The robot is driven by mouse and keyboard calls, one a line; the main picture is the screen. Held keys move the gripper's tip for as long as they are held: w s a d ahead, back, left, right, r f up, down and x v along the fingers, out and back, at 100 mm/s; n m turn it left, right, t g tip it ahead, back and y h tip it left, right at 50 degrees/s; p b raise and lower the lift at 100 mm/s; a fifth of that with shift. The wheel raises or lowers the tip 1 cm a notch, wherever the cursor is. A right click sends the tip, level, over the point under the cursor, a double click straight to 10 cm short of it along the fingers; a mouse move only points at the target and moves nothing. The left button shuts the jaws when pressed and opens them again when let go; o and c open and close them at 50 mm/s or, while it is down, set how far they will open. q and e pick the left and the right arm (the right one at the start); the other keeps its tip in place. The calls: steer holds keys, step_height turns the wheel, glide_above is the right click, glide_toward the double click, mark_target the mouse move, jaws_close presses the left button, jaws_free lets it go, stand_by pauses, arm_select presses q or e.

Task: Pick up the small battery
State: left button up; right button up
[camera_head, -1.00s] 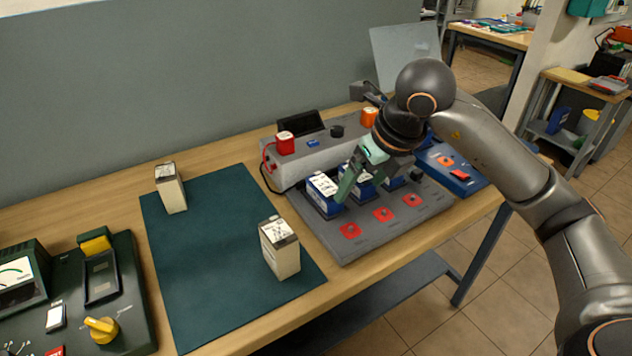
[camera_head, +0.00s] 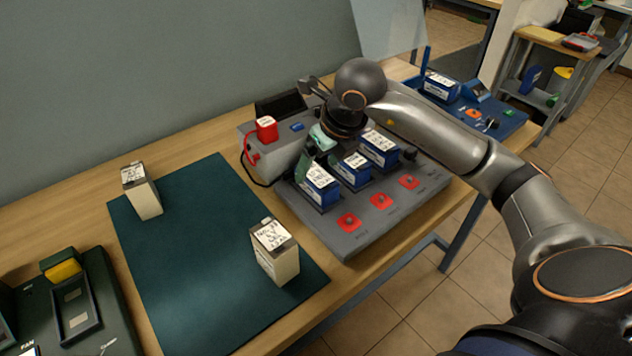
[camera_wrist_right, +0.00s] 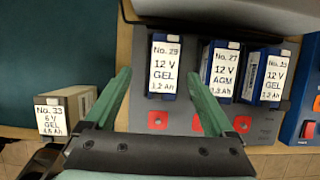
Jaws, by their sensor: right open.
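Three blue batteries with white labels stand in a row on the grey station: left (camera_head: 317,187), middle (camera_head: 354,170) and right (camera_head: 380,147). The middle one looks smallest in the head view. Two beige batteries stand upright on the green mat, one far left (camera_head: 142,192) and one near right (camera_head: 275,254). My left gripper is not in view.
The grey station (camera_head: 345,240) has several red pads along its front. A grey box with a red block (camera_head: 266,129) stands behind it. The mat (camera_head: 195,245) is mostly clear.

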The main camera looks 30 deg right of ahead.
mark_target(317, 174)
steer(key=x, duration=0.5)
steer(key=shift+d+f, duration=0.1)
steer(key=shift+d, duration=0.25)
jaws_close()
stand_by(0.3)
stand_by(0.4)
